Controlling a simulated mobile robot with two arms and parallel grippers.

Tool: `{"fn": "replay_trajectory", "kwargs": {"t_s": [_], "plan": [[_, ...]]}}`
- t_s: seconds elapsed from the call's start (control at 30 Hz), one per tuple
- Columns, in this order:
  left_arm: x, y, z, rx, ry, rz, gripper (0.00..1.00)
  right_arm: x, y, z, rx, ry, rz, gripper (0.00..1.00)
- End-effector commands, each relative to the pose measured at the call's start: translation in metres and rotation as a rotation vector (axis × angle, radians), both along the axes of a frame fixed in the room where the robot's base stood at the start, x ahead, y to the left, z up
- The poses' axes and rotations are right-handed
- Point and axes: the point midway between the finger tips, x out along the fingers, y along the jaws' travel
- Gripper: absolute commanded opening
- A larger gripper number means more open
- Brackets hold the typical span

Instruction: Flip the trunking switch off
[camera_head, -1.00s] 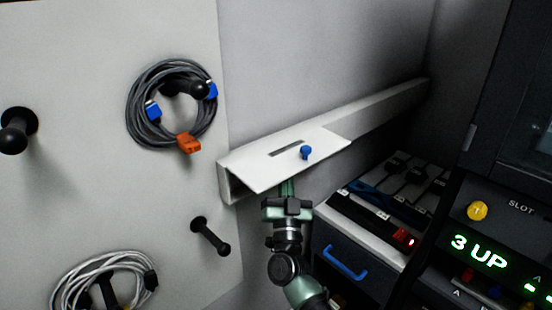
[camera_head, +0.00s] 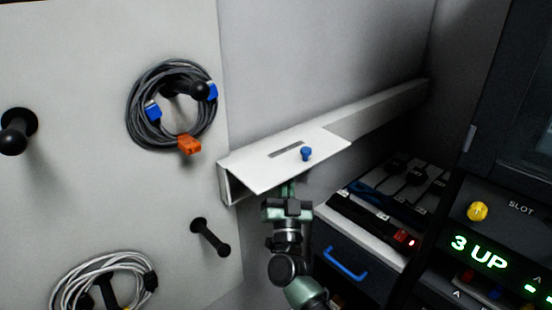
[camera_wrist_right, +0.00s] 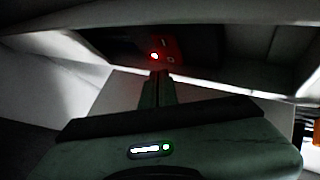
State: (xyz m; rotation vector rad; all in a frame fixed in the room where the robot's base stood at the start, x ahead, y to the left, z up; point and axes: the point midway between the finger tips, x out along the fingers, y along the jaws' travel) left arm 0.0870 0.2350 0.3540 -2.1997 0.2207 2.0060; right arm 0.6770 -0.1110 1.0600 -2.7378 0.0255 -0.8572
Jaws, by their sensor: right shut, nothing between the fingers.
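The white trunking (camera_head: 375,107) runs along the wall, with a slotted flap carrying a blue knob (camera_head: 306,154) at its near end. In the right wrist view, a red switch (camera_wrist_right: 167,50) with a bright light sits in the dark space under the trunking's edge. My right gripper (camera_head: 288,189) is below the flap, pointing up, its tips partly hidden by the flap. In the wrist view its fingers (camera_wrist_right: 158,76) are shut and empty, their tips close to the switch's lower edge. I cannot tell whether they touch it. My left gripper is not in view.
A panel on the left holds pegs with a grey cable coil (camera_head: 140,125) and a white coil (camera_head: 75,280). On the right are a power strip (camera_head: 365,221) with a lit red switch, a drawer with a blue handle (camera_head: 345,263), and a dark console (camera_head: 510,225).

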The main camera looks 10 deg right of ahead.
Motion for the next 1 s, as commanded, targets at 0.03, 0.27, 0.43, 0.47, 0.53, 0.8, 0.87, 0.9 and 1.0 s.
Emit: {"fn": "replay_trajectory", "kwargs": {"t_s": [0.03,0.27,0.43,0.47,0.53,0.8,0.87,0.9,1.0], "plan": [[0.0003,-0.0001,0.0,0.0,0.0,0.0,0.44,0.0,-0.0001,0.0,0.0,0.0,0.0,0.0],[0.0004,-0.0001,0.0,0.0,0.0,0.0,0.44,0.0,0.0,0.0,0.0,0.0,0.0,0.0],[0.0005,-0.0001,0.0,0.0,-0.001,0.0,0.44,0.0,0.0,0.0,0.0,0.0,0.0,0.0],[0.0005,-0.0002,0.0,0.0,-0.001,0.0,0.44,0.0,0.0,0.0,0.0,0.0,0.0,0.0],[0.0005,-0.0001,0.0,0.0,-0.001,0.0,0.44,0.0,0.0,0.0,0.0,0.0,0.0,0.0],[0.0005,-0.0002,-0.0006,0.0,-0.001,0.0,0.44,0.0015,0.001,0.0001,0.0,0.0,0.0,0.0],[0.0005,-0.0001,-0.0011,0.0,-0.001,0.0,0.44,0.0031,0.0021,0.0004,0.0,0.0,0.0,0.0],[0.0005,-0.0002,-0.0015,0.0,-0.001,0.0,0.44,0.0044,0.0029,0.0008,0.001,0.0,0.0,0.0],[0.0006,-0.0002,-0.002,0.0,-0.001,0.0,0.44,0.0068,0.0045,0.0016,0.001,-0.001,0.0,0.0]]}}
